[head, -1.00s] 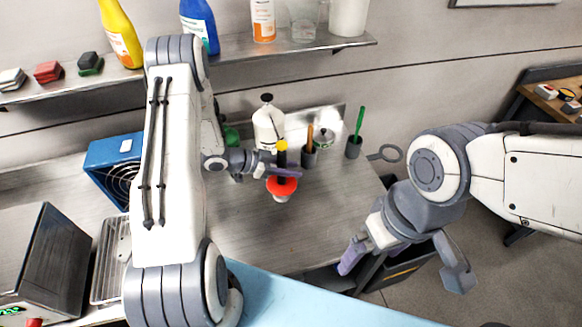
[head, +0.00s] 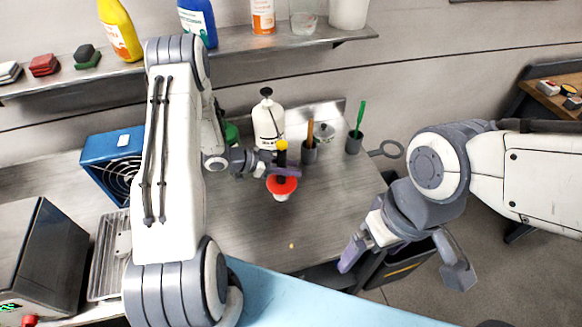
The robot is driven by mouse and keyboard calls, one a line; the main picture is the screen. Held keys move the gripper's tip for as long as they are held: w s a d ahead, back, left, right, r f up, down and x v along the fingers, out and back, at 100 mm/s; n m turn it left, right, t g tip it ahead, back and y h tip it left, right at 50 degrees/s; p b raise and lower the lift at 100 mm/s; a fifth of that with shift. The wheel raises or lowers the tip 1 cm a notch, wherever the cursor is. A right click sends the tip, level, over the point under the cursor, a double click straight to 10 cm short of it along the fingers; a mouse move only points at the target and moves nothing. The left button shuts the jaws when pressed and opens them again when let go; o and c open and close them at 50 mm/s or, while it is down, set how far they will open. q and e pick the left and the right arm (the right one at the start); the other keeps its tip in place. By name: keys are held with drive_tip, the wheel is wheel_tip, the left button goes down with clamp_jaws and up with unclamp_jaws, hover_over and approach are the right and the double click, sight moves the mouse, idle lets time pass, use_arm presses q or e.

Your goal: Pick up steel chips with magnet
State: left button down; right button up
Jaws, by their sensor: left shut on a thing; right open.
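My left gripper (head: 280,169) is shut on a dark upright handle with a yellow knob (head: 281,146) on top, which looks like the magnet. A red round disc (head: 282,185) is at its lower end, with a pale cup-like part (head: 281,196) just under it. I cannot tell whether that part belongs to the tool or touches the table. No steel chips can be made out clearly; one tiny tan speck (head: 291,245) lies near the table's front. My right gripper (head: 404,263) is open and empty, beyond the table's right front corner.
The grey table (head: 240,220) is mostly bare in front of the tool. A white pump bottle (head: 268,125) and grey holders (head: 354,143) with brushes stand behind. A blue fan box (head: 110,155) is at left. A shelf with bottles runs above. A dark bin (head: 400,265) is below right.

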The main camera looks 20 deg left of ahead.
use_arm(q)
drive_tip(key=shift+r, duration=0.1)
drive_tip(key=shift+r+p, duration=0.85)
drive_tip(key=shift+r, duration=0.1)
drive_tip(key=shift+s, duration=0.1)
drive_tip(key=s, duration=0.9)
drive_tip(key=shift+a+p, duration=0.15)
drive_tip(key=shift+p, duration=0.2)
drive_tip(key=shift+f, duration=0.2)
drive_tip(key=shift+f+b, duration=0.65)
drive_tip(key=shift+r, duration=0.1)
